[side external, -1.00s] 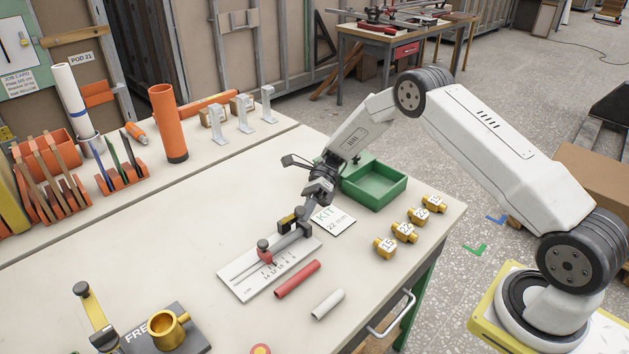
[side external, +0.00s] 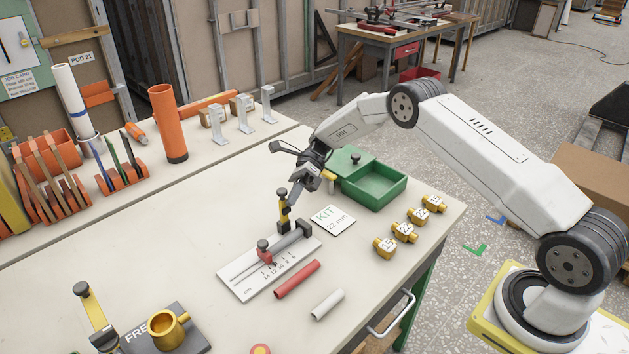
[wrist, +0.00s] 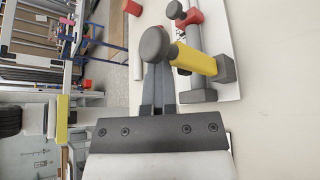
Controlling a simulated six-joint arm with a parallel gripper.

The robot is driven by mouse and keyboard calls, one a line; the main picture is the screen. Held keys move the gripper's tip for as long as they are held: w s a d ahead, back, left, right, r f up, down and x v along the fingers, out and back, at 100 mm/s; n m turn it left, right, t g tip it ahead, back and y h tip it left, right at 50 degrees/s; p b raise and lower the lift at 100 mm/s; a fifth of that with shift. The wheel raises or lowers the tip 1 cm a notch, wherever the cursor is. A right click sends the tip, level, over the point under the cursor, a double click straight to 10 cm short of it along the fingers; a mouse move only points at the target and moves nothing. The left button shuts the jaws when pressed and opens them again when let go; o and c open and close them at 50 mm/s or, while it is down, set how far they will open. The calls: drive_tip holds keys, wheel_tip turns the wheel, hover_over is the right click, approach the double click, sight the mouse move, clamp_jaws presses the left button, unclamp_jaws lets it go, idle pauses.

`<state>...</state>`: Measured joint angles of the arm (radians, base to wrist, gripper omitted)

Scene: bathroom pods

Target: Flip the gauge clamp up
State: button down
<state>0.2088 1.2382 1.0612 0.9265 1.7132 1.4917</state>
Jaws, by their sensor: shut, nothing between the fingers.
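The gauge (side external: 238,283) is a white plate with a printed scale, a grey bar and a red stop (side external: 264,245), lying on the bench. Its clamp lever (side external: 284,212), yellow with a dark round knob, stands about upright at the gauge's back edge. In the wrist view the yellow lever (wrist: 195,59) and its grey knob (wrist: 155,45) appear just beside the fingers. My gripper (side external: 297,194) is above and close to the knob. In the wrist view its fingers (wrist: 158,80) are together and empty. Whether they touch the knob is unclear.
A KIT 22 mm card (side external: 334,220) and a green tray (side external: 378,190) lie to the right. Several brass fittings (side external: 404,232) line the bench's right side. A red tube (side external: 298,279) and a white tube (side external: 328,304) lie in front of the gauge.

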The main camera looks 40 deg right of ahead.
drive_tip(key=shift+w+r, duration=0.25)
drive_tip(key=shift+w, duration=0.15)
drive_tip(key=v, duration=0.7)
drive_tip(key=shift+s+d, duration=0.25)
drive_tip(key=shift+d, duration=0.1)
drive_tip(key=shift+a, duration=0.15)
idle(0.6)
drive_tip(key=s+a+r+n+t+h, duration=0.1)
drive_tip(key=s+n+t+h, duration=0.2)
drive_tip(key=s+n+h, duration=0.3)
drive_tip(key=s+a+r+n+t+h, duration=0.2)
drive_tip(key=s+n+t+h, duration=0.2)
drive_tip(key=s+n, duration=1.3)
drive_tip(key=s+h, duration=0.2)
drive_tip(key=h, duration=0.1)
drive_tip(key=shift+s+r, duration=0.3)
drive_tip(key=shift+s, duration=0.1)
